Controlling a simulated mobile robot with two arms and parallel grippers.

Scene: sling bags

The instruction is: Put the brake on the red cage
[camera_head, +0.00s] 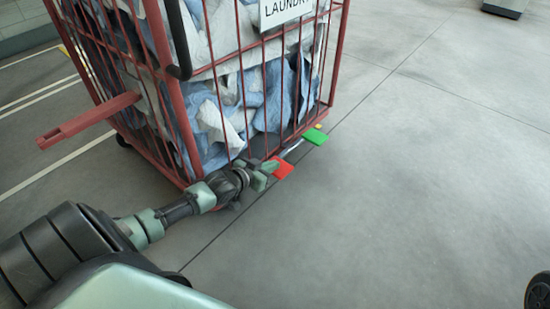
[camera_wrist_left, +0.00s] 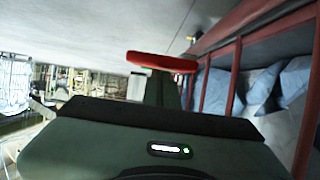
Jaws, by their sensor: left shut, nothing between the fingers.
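The red cage (camera_head: 172,95) stands at the upper left in the head view, filled with white and blue laundry. A red pedal (camera_head: 283,169) and a green pedal (camera_head: 315,136) stick out low along its bottom edge. My left gripper (camera_head: 262,178) is shut and empty, low by the cage's bottom edge, right beside the red pedal. I cannot tell whether it touches the pedal. In the left wrist view the red pedal (camera_wrist_left: 161,62) shows just beyond the fingers, and the cage's red bars (camera_wrist_left: 235,75) rise at the right. My right gripper is not in view.
A red bar (camera_head: 88,122) juts out from the cage's left side. A laundry sign (camera_head: 284,9) hangs on its front. The grey floor (camera_head: 420,180) to the right is clear. A dark-based object (camera_head: 503,10) stands at the far top right, and a black wheel (camera_head: 539,292) shows at the lower right.

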